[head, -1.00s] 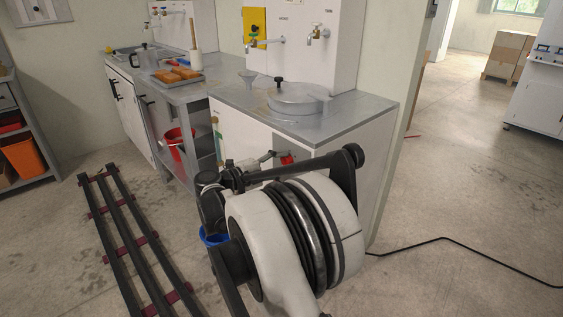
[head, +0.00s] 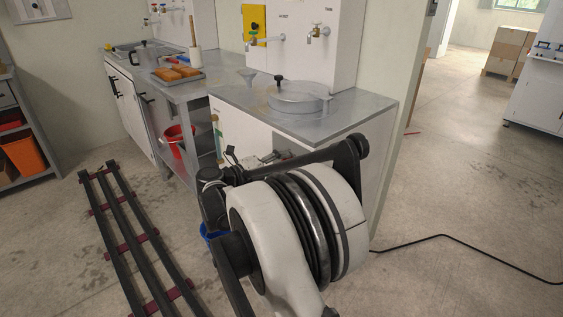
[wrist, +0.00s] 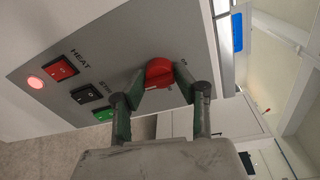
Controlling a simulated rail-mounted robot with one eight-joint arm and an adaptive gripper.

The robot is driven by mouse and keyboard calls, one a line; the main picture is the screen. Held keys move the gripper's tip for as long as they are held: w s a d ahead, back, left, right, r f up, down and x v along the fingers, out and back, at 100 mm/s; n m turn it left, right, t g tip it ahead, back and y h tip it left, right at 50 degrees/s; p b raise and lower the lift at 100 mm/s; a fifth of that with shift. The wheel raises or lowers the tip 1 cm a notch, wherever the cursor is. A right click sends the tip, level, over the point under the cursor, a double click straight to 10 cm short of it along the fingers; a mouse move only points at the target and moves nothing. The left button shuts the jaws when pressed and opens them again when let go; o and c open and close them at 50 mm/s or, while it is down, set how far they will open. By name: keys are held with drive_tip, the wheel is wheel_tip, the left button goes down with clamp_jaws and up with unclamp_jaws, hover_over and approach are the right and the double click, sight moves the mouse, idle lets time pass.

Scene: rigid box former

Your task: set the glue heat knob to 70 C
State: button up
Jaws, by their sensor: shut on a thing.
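The glue heat knob is a red round knob (wrist: 160,73) on a grey control panel (wrist: 125,40) in the wrist view. My gripper (wrist: 160,88) has its two green-grey fingers closed on the knob, one at each side. The knob's pointer and the scale marks around it are mostly hidden or too small to read, so I cannot tell its setting. In the head view my arm hides the knob and most of the panel.
A red HEAT switch (wrist: 62,69), a lit red lamp (wrist: 35,82), a black switch (wrist: 86,93) and a green button (wrist: 103,114) sit on the same panel.

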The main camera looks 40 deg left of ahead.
drive_tip(key=o, duration=1.1)
drive_tip(key=v, duration=1.2)
